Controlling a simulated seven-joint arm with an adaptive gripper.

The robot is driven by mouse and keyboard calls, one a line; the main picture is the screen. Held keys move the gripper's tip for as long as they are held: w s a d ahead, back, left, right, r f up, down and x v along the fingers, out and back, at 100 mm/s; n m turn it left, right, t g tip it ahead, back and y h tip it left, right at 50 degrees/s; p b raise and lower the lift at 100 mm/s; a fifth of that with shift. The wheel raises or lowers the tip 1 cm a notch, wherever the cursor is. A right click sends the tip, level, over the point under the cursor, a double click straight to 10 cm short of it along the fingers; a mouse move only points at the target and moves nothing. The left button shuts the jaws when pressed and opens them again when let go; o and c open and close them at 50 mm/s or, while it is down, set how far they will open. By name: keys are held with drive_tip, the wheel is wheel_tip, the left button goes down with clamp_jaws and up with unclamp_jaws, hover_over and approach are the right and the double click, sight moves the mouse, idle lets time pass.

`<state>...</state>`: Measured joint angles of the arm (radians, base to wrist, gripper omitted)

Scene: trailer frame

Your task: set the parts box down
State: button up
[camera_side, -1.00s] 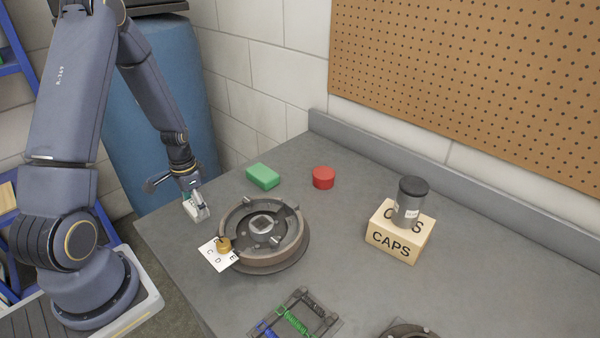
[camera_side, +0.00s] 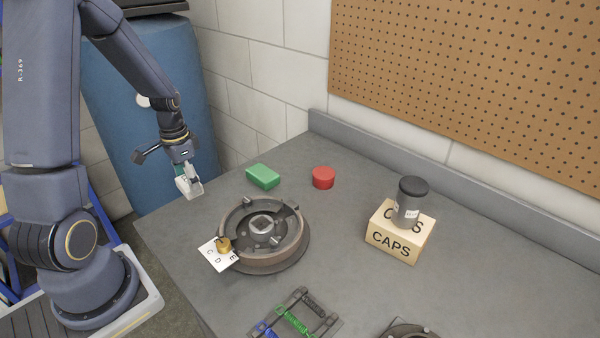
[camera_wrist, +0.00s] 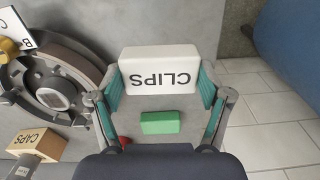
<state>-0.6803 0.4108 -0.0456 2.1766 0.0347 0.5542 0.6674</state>
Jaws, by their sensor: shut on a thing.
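A white parts box marked CLIPS (camera_wrist: 158,72) is between the fingers of my gripper (camera_wrist: 160,86) in the wrist view. Both teal-padded fingers press on its ends. In the side view my gripper (camera_side: 187,179) holds the white box (camera_side: 190,188) at the left edge of the grey workbench (camera_side: 360,290), and it looks to be above the bench surface. The gap under the box is hard to judge.
A brake drum assembly (camera_side: 261,258) with a lettered white card (camera_side: 212,253) stands right of the gripper. A green block (camera_side: 263,176), a red cylinder (camera_side: 323,178) and a CAPS box (camera_side: 391,246) with a dark-lidded jar (camera_side: 409,203) are farther off.

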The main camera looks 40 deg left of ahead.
drive_tip(key=shift+r, duration=0.55)
drive_tip(key=shift+s+d+r+m, duration=0.15)
drive_tip(key=shift+d+m, duration=0.15)
drive_tip(key=shift+m, duration=0.2)
drive_tip(key=w+d+r+m, duration=0.15)
drive_tip(key=d+m, duration=0.25)
drive_tip(key=d, duration=0.4)
drive_tip(key=w+d+m, duration=0.3)
drive_tip(key=d+m, duration=0.1)
drive_tip(key=d, duration=0.5)
drive_tip(key=s+d+r+m, duration=0.15)
drive_tip(key=d+m, duration=0.25)
drive_tip(key=d, duration=0.5)
drive_tip(key=s+d+m, duration=0.3)
drive_tip(key=d+m, duration=0.1)
drive_tip(key=d, duration=0.5)
hover_over(346, 282)
drive_tip(key=f, duration=0.8)
drive_tip(key=shift+s+a+f, duration=0.15)
drive_tip(key=shift+s+f, duration=0.2)
drive_tip(key=shift+w+f, duration=0.35)
drive_tip(key=shift+f, duration=1.6)
